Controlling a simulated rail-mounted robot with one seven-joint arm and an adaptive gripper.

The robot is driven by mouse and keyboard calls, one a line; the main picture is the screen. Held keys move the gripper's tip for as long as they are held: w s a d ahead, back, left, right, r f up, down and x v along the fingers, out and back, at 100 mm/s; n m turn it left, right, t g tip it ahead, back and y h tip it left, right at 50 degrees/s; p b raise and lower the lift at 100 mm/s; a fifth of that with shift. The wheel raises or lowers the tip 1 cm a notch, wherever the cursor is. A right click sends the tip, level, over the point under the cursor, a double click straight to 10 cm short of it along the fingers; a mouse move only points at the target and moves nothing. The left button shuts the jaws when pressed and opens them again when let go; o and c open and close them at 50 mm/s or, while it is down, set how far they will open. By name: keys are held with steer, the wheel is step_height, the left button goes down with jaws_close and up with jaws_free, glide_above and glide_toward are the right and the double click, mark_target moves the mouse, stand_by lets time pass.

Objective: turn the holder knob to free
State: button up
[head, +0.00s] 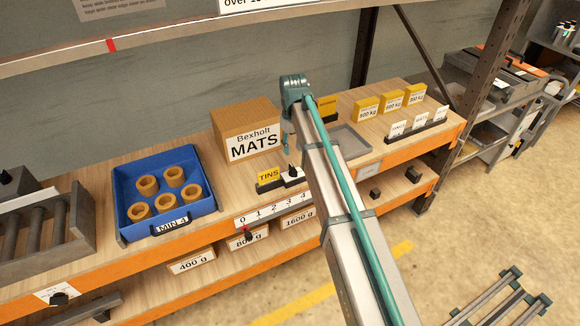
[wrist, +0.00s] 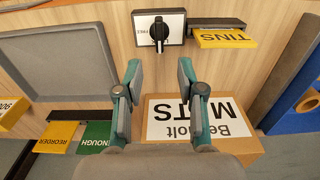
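The holder knob (wrist: 159,32) is black and stands on a white plate (wrist: 177,22) at the top of the wrist view. The plate carries small lettering that seems to read FREE, beside the knob. The knob also shows in the head view (head: 292,172), next to the yellow TINS card (head: 269,177), which sits in a dark holder (wrist: 222,32). My gripper (wrist: 160,66) is open and empty, its two fingers apart. In the wrist view its fingertips lie below the knob, not around it. In the head view the gripper hangs near the MATS box and my arm hides part of it.
The cardboard MATS box (head: 244,122) stands close to my gripper. A blue tray (head: 190,210) with several tan rings is at left. A grey tray (wrist: 75,80) lies beyond the knob. Yellow REORDER (wrist: 57,135) and green ENOUGH (wrist: 96,135) cards show in the wrist view.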

mark_target(293, 168)
step_height(293, 168, down, 10)
steer(key=shift+d+f+p, duration=0.1)
steer(key=shift+f+p, duration=0.05)
steer(key=shift+p, duration=1.1)
jaws_close()
